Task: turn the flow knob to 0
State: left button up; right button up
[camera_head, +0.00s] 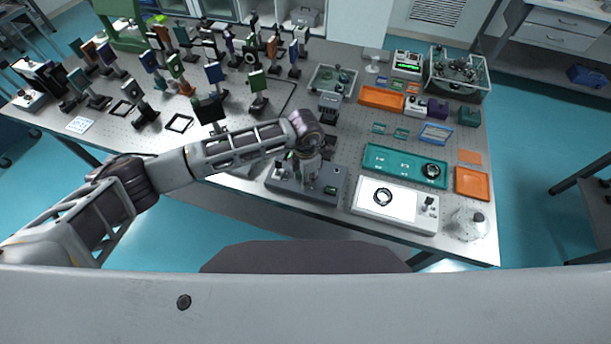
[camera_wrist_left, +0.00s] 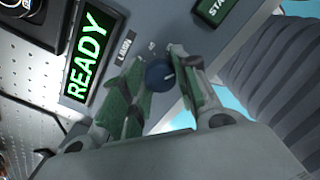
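The flow knob is a small round dark blue knob (camera_wrist_left: 160,76) with a white pointer line, on a grey panel in the left wrist view. The pointer slants toward the right finger. My left gripper (camera_wrist_left: 163,80) has one green-padded finger on each side of the knob, close against it. In the head view my left gripper (camera_head: 307,168) points down over a grey instrument box (camera_head: 322,192) at the table's front edge, and hides the knob there. A green READY display (camera_wrist_left: 90,53) is left of the knob. My right gripper is not in view.
A white device (camera_head: 408,212) with a round black ring stands right of the box, with a green tray (camera_head: 385,160) behind it. Several optic mounts on posts crowd the table's left side. Another green-lit button or display (camera_wrist_left: 213,10) is near the knob.

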pick_arm(q)
jog(key=c, duration=0.4)
jog(key=shift+c, duration=0.2)
